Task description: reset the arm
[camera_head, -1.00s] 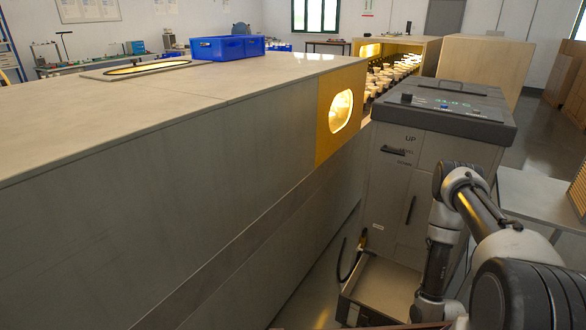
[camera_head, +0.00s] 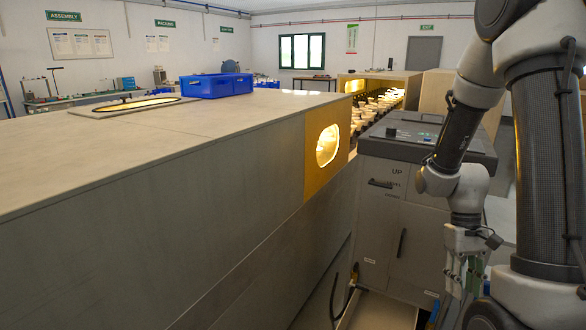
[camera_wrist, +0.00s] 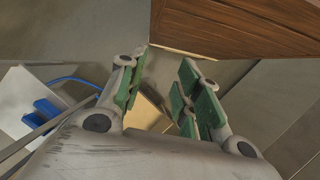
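My arm fills the right side of the head view, folded with its forearm hanging down. My gripper (camera_head: 462,278) points downward in front of the grey cabinet with the control panel. In the wrist view my gripper (camera_wrist: 160,95) shows its green-padded fingers spread apart with nothing between them. Floor and a tan surface show beyond the fingers.
A grey cabinet (camera_head: 378,235) with a dark top stands behind my gripper. A long grey housing (camera_head: 150,215) with a glowing window (camera_head: 327,145) runs along the left, a blue bin (camera_head: 215,86) on top. A brown wooden object (camera_wrist: 250,25) lies at the wrist view's top.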

